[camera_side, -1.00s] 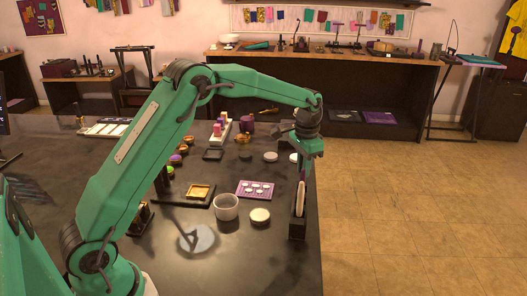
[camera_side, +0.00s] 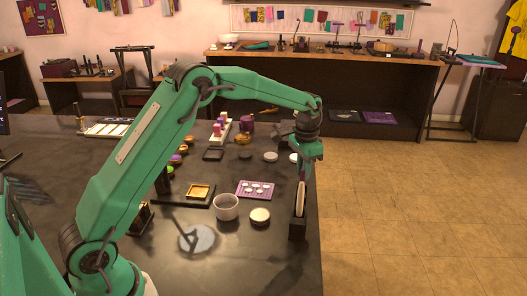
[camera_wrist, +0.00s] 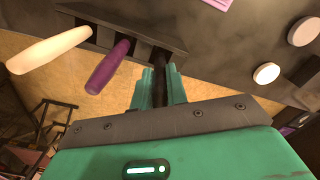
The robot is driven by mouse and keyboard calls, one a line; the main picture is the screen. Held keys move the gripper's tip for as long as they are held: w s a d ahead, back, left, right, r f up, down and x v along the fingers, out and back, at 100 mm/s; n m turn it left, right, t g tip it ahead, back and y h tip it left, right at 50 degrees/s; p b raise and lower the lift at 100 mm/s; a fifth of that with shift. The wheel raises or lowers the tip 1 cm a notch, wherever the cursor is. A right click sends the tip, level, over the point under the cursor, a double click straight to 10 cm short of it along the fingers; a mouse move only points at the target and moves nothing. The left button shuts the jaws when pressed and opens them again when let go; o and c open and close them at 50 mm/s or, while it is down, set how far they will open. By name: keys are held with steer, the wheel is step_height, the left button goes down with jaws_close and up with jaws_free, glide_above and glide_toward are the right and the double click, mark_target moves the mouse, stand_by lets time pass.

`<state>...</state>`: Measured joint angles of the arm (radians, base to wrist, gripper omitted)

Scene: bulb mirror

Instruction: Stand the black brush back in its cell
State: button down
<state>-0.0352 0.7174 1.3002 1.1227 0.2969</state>
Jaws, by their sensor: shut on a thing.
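My gripper (camera_wrist: 160,88) is shut on the black brush (camera_wrist: 161,65), seen between the green fingertips in the wrist view. The brush runs from the fingers toward the right part of the dark brush rack (camera_wrist: 115,22). I cannot tell whether its end is inside a cell or only over the rack. A purple brush (camera_wrist: 110,67) and a cream brush (camera_wrist: 48,50) stand in the rack's other cells, left of the black one. In the side view the rack (camera_side: 297,231) stands at the table's right edge, and my gripper (camera_side: 307,160) is just above it.
Left of the rack are a white round lid (camera_side: 260,215), a grey-white cup (camera_side: 226,207) and a purple tray (camera_side: 255,189) with white discs. A black tray with a yellow square (camera_side: 199,191) lies further left. Open floor is to the right.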

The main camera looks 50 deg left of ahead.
steer(key=shift+f, duration=0.1)
steer(key=c, duration=1.3)
jaws_free()
steer(key=shift+r, duration=3.9)
steer(key=shift+s+r, duration=0.1)
